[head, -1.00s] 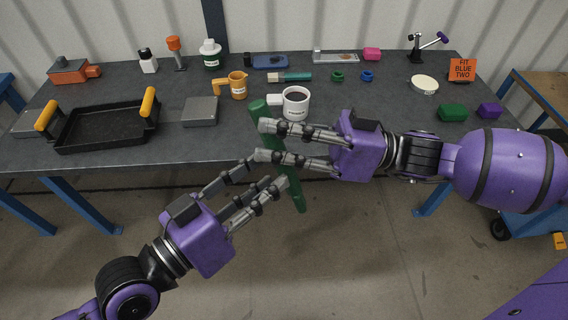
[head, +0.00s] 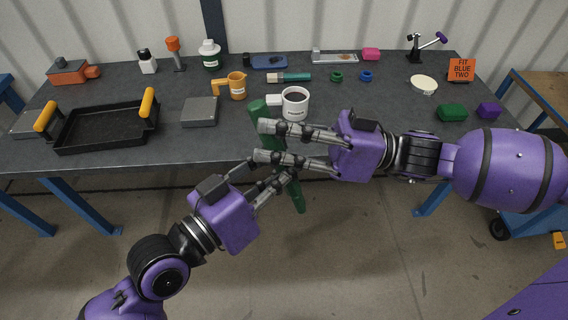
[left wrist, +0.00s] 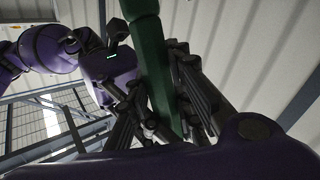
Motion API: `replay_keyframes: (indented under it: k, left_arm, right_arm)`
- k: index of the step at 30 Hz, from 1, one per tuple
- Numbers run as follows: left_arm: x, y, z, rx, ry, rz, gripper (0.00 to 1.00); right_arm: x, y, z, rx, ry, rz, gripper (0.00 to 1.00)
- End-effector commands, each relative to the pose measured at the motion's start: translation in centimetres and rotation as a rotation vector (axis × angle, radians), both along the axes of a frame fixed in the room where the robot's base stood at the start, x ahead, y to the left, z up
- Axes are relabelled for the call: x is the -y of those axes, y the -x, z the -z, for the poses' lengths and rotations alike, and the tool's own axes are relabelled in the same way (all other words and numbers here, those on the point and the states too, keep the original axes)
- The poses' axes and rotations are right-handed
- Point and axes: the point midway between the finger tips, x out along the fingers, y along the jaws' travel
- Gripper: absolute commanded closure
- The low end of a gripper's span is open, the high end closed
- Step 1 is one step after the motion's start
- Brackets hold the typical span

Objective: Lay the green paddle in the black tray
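The green paddle (head: 297,190) is held tilted in the air in front of the table's front edge. My right gripper (head: 262,141) reaches in from the right, its fingers across the paddle's upper part and seemingly shut on it. My left gripper (head: 279,172) comes from the lower left, its fingers around the paddle's lower part. In the left wrist view the paddle (left wrist: 152,60) runs between my left fingers; whether they press on it is unclear. The black tray (head: 106,128), with two yellow-orange handles, is empty at the table's left front.
A grey block (head: 200,111) lies right of the tray. A white mug (head: 295,104) with dark contents stands just behind the paddle, an orange jug (head: 238,86) beyond it. Green (head: 452,113) and purple (head: 489,111) blocks lie at right. Several other items line the back.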

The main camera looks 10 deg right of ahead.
Motion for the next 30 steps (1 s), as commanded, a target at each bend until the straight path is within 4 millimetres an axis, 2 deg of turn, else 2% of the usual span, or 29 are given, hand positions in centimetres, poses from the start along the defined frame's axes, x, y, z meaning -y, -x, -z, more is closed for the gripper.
replay_keyframes:
  k: [1,5,13,17,20,30]
  left_arm:
    - [0.0,0.1,-0.1,0.0,0.002,0.002,1.0]
    - [0.0,0.1,-0.1,0.0,0.002,0.002,1.0]
    - [0.0,0.0,0.0,0.0,0.002,0.001,1.0]
    - [0.0,0.0,0.0,0.0,0.002,0.001,1.0]
    - [0.0,0.0,0.0,0.001,0.001,0.001,1.0]
    - [0.0,0.0,0.0,0.001,0.001,0.001,1.0]
  right_arm:
    - [0.0,0.0,0.0,0.001,0.0,0.001,0.73]
    - [0.0,0.0,0.0,0.001,0.0,0.001,0.58]
    - [0.0,0.0,0.0,0.001,0.0,0.001,0.58]
    - [0.8,0.1,0.2,-0.002,0.002,0.002,0.58]
    - [2.3,0.4,0.5,-0.004,0.004,0.004,0.58]
    - [9.1,1.8,1.7,-0.003,0.004,0.003,0.58]
